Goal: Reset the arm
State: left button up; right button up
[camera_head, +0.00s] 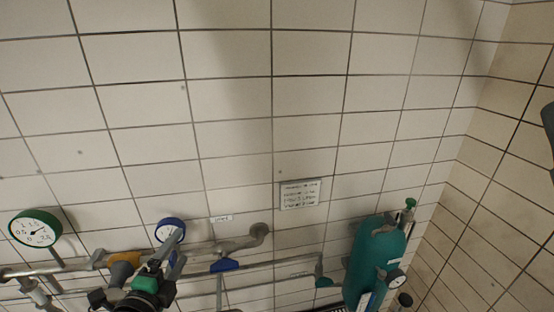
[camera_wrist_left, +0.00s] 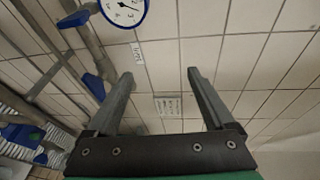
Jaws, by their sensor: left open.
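My left gripper (camera_head: 172,248) shows at the lower left of the head view, in front of the pipes and the blue-rimmed gauge. My right gripper is not in either view.
A green-rimmed gauge (camera_head: 35,231), a blue-rimmed gauge (camera_head: 168,228) and grey pipes (camera_head: 285,262) with a blue valve handle (camera_head: 224,265) line the wall. A teal tank (camera_head: 374,262) stands at right. A sign (camera_head: 300,194) hangs between. The upper wall is bare.

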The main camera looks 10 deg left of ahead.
pick_arm(q)
jog(key=s+d+r+n+t+h, duration=0.1)
jog(key=s+d+r+t, duration=0.15)
jog(key=r, duration=0.45)
jog(key=s+d+r+n+t+h, duration=0.1)
jog(key=d+r, duration=0.2)
jog(key=r, duration=0.5)
jog(key=s+d+r+n+t, duration=0.1)
jog(key=d+r+t, duration=0.15)
jog(key=r, duration=0.45)
jog(key=s+d+r+n+t, duration=0.1)
jog(key=s+r+n+t, duration=0.4)
jog(key=s+r+n, duration=0.8)
jog(key=shift+s+r+n+h, duration=0.25)
jog(key=shift+r+n+h, duration=0.2)
jog(key=shift+r, duration=0.2)
jog(key=shift+d, duration=0.1)
